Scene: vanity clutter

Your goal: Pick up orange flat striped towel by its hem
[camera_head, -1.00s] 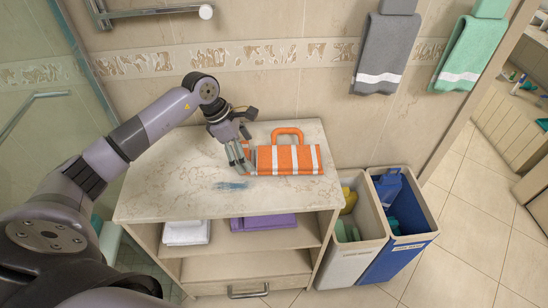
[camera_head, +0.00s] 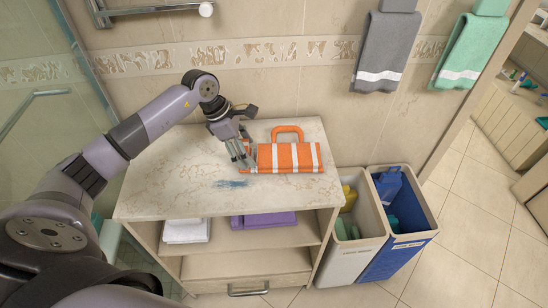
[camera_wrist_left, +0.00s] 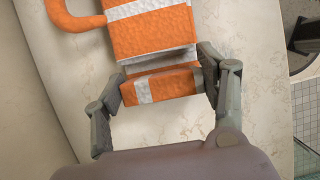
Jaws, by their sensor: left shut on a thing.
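The orange towel (camera_head: 290,158) with white stripes lies flat and folded on the marble counter top, with an orange loop at its back edge. My left gripper (camera_head: 246,162) is at the towel's left end, pointing down. In the left wrist view, the gripper (camera_wrist_left: 160,82) has one finger on each side of the towel's near end strip (camera_wrist_left: 165,86) and is shut on it. The main part of the towel (camera_wrist_left: 152,35) extends beyond the fingers. In the head view the fingers partly hide that end. My right gripper is not in view.
The counter (camera_head: 180,165) is otherwise clear apart from a bluish mark (camera_head: 230,184). White (camera_head: 187,230) and purple (camera_head: 264,220) folded towels lie on the shelf below. A light bin (camera_head: 352,250) and a blue bin (camera_head: 400,255) stand to the right. Grey (camera_head: 386,50) and green (camera_head: 462,52) towels hang on the wall.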

